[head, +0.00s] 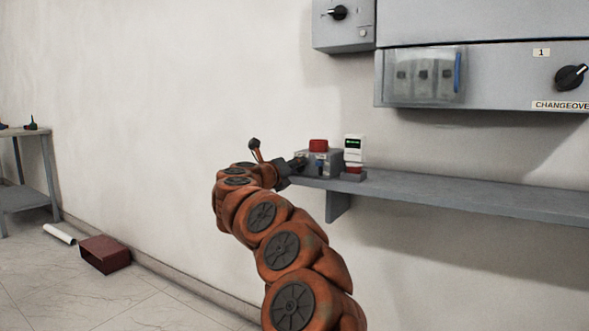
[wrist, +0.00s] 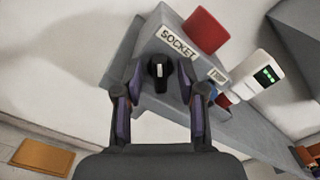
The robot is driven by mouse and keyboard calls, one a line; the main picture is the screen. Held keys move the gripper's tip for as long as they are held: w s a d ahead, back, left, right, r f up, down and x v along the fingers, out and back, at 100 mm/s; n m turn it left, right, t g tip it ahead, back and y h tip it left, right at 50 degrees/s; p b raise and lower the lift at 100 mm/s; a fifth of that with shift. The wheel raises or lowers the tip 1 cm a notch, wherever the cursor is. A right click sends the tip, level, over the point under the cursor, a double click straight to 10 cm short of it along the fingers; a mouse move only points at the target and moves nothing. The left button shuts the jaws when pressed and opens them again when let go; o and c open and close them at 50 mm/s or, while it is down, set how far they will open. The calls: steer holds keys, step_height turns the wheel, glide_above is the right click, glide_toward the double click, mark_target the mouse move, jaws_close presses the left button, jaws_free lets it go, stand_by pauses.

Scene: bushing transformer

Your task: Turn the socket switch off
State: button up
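The socket box (head: 329,160) is a grey box with a red part on top, standing on the left end of a wall shelf. In the wrist view its face carries a "SOCKET" label (wrist: 177,44) and a black rotary switch (wrist: 159,72) with a pale mark. My gripper (head: 299,163) is at the box's left side in the head view. In the wrist view my gripper (wrist: 162,84) is open, with its two fingers on either side of the switch. I cannot tell whether the fingers touch it.
A white device with a green display (head: 354,150) stands right of the box on the grey shelf (head: 450,195). Grey cabinets (head: 480,75) with black knobs hang above. A side table (head: 25,165) and a dark red box (head: 105,254) are at the left.

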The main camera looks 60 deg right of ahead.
jaws_close()
stand_by(0.3)
steer(key=shift+r+n+p, duration=0.1)
steer(key=shift+n+p, duration=0.2)
steer(key=shift+p, duration=0.15)
steer(key=shift+n+p, duration=4.7)
steer(key=shift+p, duration=1.55)
steer(key=shift+f, duration=0.2)
